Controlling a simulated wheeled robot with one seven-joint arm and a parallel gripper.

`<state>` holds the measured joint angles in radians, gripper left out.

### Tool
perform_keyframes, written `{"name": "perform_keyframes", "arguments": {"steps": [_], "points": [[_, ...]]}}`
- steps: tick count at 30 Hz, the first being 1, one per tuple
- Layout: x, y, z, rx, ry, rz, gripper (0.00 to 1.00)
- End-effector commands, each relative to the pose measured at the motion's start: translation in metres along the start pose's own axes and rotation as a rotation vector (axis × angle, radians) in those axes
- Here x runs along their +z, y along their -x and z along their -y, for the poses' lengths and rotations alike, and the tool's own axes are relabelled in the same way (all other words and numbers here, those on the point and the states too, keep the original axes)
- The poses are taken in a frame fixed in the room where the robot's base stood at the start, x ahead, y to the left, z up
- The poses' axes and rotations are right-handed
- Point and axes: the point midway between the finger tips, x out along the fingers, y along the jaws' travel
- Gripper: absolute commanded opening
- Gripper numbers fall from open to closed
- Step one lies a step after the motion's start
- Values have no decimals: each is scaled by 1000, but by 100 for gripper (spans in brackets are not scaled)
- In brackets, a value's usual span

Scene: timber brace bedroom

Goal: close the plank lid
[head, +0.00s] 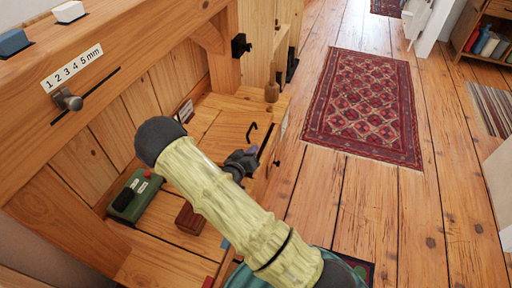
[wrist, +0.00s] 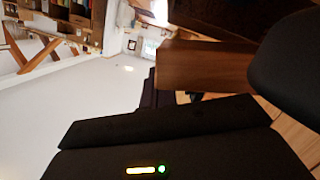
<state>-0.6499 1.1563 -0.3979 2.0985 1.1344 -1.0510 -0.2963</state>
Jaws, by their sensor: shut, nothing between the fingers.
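A pale wooden plank panel (head: 228,128) with a black hooked handle (head: 252,131) lies in the wooden bench unit, just beyond my gripper. It seems to be the plank lid, but I cannot tell how far open it is. My gripper (head: 258,154) is shut and empty near the panel's front right edge; I cannot tell whether it touches it. My arm hides part of the bench in front. In the wrist view, a brown wooden board (wrist: 205,66) stands close beyond the dark gripper body.
A green box (head: 140,197) and a small brown block (head: 189,218) sit on the bench at left. A red patterned rug (head: 365,105) lies on open floor to the right.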

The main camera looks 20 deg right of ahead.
Motion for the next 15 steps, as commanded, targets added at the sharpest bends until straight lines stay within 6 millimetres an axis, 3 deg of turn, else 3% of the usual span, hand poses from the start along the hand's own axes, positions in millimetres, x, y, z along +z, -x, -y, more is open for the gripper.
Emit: {"name": "perform_keyframes", "arguments": {"steps": [15], "points": [[-11, 2, -5, 2, -2, 1, 0]]}}
